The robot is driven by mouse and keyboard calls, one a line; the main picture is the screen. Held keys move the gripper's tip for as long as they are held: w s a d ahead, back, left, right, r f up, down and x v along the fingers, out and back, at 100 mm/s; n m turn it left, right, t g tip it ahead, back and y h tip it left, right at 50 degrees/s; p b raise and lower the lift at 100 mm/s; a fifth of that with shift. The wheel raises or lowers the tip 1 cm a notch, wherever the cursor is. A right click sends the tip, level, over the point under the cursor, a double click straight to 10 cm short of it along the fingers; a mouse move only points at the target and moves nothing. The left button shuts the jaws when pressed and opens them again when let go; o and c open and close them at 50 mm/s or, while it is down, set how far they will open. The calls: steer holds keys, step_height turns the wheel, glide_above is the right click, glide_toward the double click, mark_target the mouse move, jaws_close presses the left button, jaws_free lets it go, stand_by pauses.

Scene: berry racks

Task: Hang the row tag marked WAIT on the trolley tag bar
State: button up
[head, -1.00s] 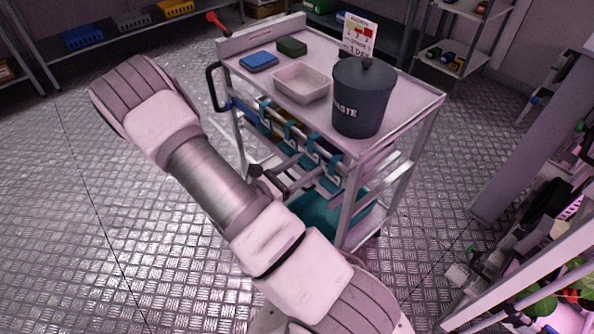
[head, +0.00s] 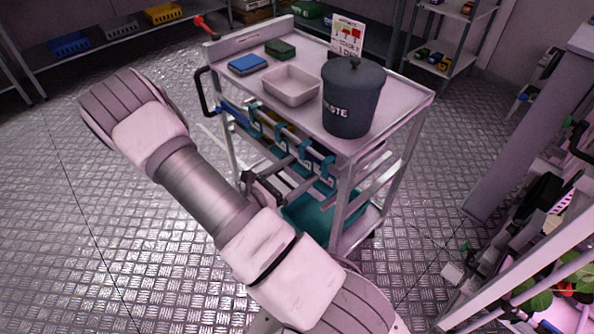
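The grey trolley (head: 400,112) stands in the middle of the head view. Its tag bar (head: 262,122) runs along the near long side, below the top shelf, with several teal hooks (head: 304,150) on it. Blue and yellowish pieces show behind the hooks; I cannot tell whether any is a row tag. No tag marked WAIT can be made out. My gripper (head: 272,184) is small, dark and partly hidden by my arm, just in front of and below the bar. Its fingers and anything in them are too unclear to tell.
On the trolley top are a dark bin marked WASTE (head: 352,108), a pale tray (head: 291,93), blue (head: 247,64) and green (head: 281,48) items and a printed sign (head: 347,36). A teal tub (head: 312,214) sits below. Plant racks (head: 520,280) stand at right. The left floor is clear.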

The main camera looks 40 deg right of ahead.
steer(key=s+a+p, duration=0.1)
steer(key=a+p, duration=0.1)
steer(key=a, duration=1.5)
steer(key=shift+s+a, duration=0.2)
steer(key=s+a+r+m+t+y+p, duration=0.1)
steer(key=s+r+m+y+p, duration=0.2)
steer(key=r, duration=1.1)
steer(key=s+a+r+m+t+y+p, duration=0.1)
steer(key=s+r+m+t+y+p, duration=0.1)
steer(key=r+m+y+p, duration=0.6)
steer(key=s+a+r+m+t+y+p, duration=0.1)
steer(key=s+r+m+y+p, duration=0.4)
steer(key=r, duration=1.6)
steer(key=m+y+p, duration=0.1)
steer(key=m+y, duration=0.1)
steer(key=shift+a+r+m, duration=0.3)
steer(key=shift+r+m, duration=0.05)
steer(key=shift+m, duration=0.05)
